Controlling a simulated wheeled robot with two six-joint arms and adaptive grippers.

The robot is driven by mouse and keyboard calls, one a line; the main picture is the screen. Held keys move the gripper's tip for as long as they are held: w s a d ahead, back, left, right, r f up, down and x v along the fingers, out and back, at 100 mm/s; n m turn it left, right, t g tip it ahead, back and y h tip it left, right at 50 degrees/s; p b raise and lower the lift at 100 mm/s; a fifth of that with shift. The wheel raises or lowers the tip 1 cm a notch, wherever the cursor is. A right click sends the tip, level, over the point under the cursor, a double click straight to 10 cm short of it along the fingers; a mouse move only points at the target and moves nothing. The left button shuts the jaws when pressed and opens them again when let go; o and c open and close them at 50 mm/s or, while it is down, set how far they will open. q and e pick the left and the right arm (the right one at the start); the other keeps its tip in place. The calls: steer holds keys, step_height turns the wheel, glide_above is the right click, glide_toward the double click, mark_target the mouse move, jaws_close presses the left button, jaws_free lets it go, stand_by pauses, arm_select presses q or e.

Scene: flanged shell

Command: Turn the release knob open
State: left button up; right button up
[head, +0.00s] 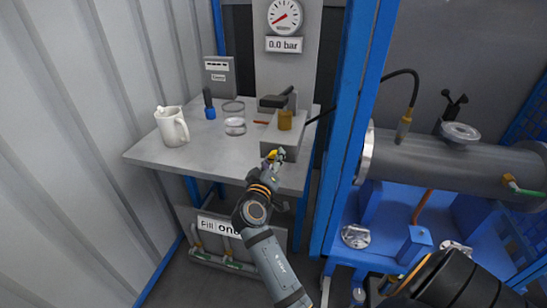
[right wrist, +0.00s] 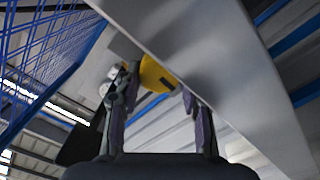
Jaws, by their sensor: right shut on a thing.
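The release knob looks yellow and sits at the front of a grey block (head: 278,142) on the table's right front corner. In the head view it is small and largely hidden by my right gripper (head: 275,157), which reaches it from below and in front. In the right wrist view the yellow knob (right wrist: 157,76), with a dark slot or mark, lies between the two fingers of the right gripper (right wrist: 160,90). The fingers are shut on it. How far the knob is turned is too small to tell. My left gripper is not in view.
The grey table (head: 160,156) carries a white jug (head: 172,126), a glass beaker (head: 234,118), a blue-tipped tool (head: 209,104) and an amber cylinder (head: 285,119) on the block. A gauge (head: 285,17) above reads 0.0 bar. A blue post (head: 352,120) and a grey flanged shell (head: 440,160) stand right.

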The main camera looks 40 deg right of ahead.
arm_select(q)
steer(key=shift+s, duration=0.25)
arm_select(e)
steer(key=shift+n, duration=0.3)
steer(key=o, duration=1.2)
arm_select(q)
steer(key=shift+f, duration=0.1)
